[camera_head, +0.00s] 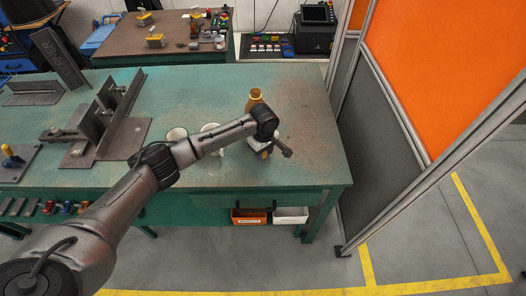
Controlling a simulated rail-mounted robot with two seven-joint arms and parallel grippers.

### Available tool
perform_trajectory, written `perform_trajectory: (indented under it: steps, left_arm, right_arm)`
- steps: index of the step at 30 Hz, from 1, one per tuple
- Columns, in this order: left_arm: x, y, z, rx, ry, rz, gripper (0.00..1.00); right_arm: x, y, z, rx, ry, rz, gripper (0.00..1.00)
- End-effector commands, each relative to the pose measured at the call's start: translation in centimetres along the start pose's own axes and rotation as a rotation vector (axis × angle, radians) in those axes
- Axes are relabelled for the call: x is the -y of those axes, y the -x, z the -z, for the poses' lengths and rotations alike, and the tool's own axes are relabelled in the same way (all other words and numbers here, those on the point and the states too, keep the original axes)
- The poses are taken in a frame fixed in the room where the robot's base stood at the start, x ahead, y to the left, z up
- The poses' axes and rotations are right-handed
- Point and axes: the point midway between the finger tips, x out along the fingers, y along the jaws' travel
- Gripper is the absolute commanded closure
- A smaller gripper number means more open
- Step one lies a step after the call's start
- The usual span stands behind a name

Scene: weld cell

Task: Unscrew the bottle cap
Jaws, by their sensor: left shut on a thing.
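A brown bottle (255,97) with a lighter top stands upright on the green workbench, right of the middle. Its top shows above my left wrist, and my arm hides much of its body. My left gripper (262,150) is at the bottle's lower part, shut on it; the fingers and the exact contact are mostly hidden by the wrist. I cannot make out whether the cap is tight or loose. My right gripper is not in view.
Two pale cups (176,134) (210,127) stand behind my left forearm. Steel weld parts (100,125) lie on the bench's left half. The green bench (310,130) is clear on the right, where an orange-panelled screen (450,70) stands. Small bins (249,217) hang below its front edge.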

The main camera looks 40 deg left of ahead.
Motion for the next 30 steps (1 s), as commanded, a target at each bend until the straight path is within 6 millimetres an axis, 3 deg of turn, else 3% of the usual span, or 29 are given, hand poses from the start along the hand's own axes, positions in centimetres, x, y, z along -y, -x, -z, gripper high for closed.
perform_trajectory:
  steps: [5, 6, 13, 23, 30]
  left_arm:
    - [0.0, -0.3, 0.0, 0.001, 0.001, 0.001, 0.9]
    - [0.0, -0.3, 0.0, 0.0, 0.001, 0.0, 0.58]
    - [0.0, -0.3, 0.0, 0.0, 0.0, 0.0, 0.36]
    - [0.0, 0.1, 0.0, -0.001, -0.001, -0.002, 0.36]
    - [-0.1, 4.3, 0.0, 0.0, 0.001, -0.003, 0.36]
  right_arm:
    - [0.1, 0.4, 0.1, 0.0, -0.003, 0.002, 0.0]
    - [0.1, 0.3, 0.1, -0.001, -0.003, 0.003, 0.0]
    - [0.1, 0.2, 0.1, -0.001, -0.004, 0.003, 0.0]
    - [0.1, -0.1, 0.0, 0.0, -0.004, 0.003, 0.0]
    - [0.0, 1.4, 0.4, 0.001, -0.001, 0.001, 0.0]
